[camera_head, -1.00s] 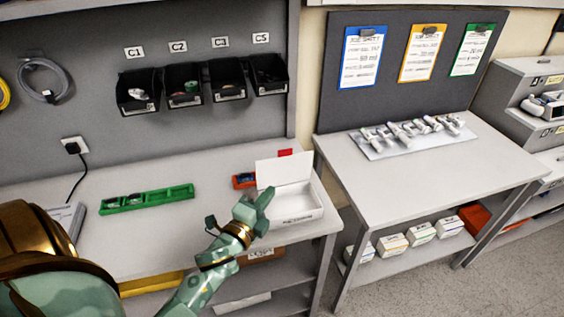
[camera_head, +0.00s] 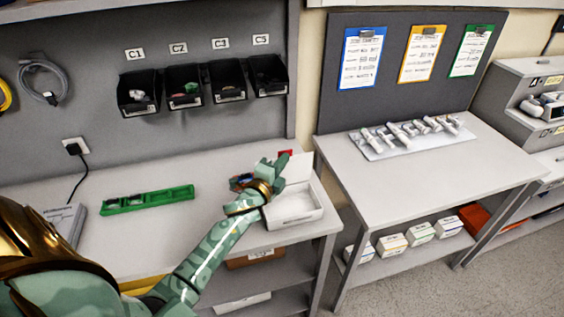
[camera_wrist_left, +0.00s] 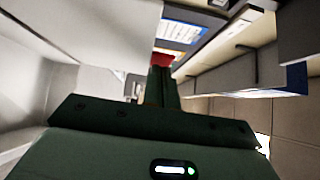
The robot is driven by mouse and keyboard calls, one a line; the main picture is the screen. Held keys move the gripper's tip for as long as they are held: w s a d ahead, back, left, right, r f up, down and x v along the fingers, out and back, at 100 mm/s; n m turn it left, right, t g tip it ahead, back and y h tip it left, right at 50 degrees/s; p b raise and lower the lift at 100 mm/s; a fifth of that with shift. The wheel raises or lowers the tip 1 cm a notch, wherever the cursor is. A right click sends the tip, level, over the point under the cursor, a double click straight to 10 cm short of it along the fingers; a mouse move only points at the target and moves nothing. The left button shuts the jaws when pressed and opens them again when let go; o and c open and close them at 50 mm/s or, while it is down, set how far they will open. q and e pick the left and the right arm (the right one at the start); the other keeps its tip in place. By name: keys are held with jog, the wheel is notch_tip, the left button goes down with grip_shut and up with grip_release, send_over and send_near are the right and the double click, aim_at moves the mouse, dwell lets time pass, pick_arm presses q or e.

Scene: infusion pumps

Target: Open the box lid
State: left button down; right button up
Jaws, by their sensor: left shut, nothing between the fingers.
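The white box (camera_head: 296,209) stands at the right end of the left bench, near its front corner. Its lid (camera_head: 299,168) is raised and stands roughly upright at the back of the box; my gripper hides its left part. My left gripper (camera_head: 281,162) is shut and empty, at the left part of the lid; I cannot tell whether it touches it. In the left wrist view the shut fingers (camera_wrist_left: 160,82) point forward, with pale surfaces to their left. My right gripper is not in view.
A green tray (camera_head: 147,199) lies left on the bench. Black bins (camera_head: 184,86) hang on the wall. A second table (camera_head: 430,168) stands to the right, across a gap.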

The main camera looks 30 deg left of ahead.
aim_at(279, 153)
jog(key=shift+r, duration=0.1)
